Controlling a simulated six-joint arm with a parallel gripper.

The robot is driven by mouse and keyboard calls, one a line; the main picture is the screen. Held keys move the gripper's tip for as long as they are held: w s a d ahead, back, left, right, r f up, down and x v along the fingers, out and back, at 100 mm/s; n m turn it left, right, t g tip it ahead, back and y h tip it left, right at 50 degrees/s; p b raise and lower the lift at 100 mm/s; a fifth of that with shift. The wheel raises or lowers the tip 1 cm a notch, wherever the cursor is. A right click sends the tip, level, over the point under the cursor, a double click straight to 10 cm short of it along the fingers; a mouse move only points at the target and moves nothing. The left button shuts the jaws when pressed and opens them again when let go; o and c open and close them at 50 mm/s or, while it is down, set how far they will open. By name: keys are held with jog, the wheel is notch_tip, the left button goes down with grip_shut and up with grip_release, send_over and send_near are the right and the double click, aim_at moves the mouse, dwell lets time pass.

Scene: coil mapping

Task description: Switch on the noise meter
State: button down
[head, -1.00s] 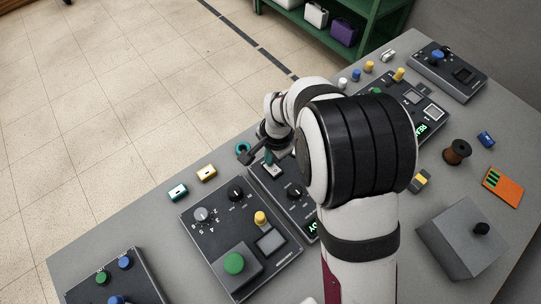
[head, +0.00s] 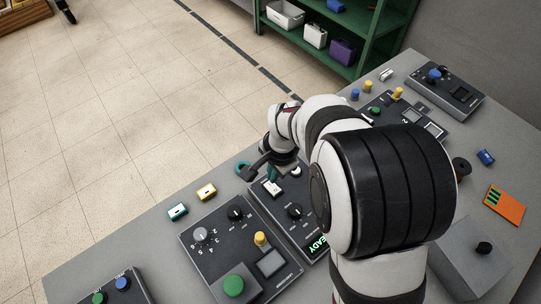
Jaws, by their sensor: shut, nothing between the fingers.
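No panel's name label is legible, so I cannot tell for sure which one is the noise meter. My gripper (head: 272,179) is over the far end of a dark panel (head: 281,216) in the middle of the bench. Its fingers are shut and empty, pointing down at a pale switch (head: 269,188). I cannot tell whether they touch it. My arm covers the panel's right side.
To the left, another panel has a grey dial (head: 201,235), a yellow knob (head: 260,238) and a green button (head: 234,286). More panels stand beyond my arm, including one at far right (head: 455,92).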

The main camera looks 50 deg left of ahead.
aim_at(269, 183)
notch_tip(269, 183, up, 11)
jog(key=a, duration=0.1)
jog(key=shift+a, duration=0.35)
jog(key=w+d+r+m, duration=0.2)
jog(key=d+r, duration=0.1)
jog(key=d, duration=1)
jog(key=w+d+r+m, duration=0.1)
jog(key=w+d+r, duration=0.1)
jog(key=d, duration=1.1)
jog(key=s+d+f+m, duration=0.2)
jog(key=s+d, duration=0.9)
jog(key=shift+d+f+m, duration=0.2)
jog(key=shift+d+m, duration=0.05)
jog(key=shift+m, duration=0.05)
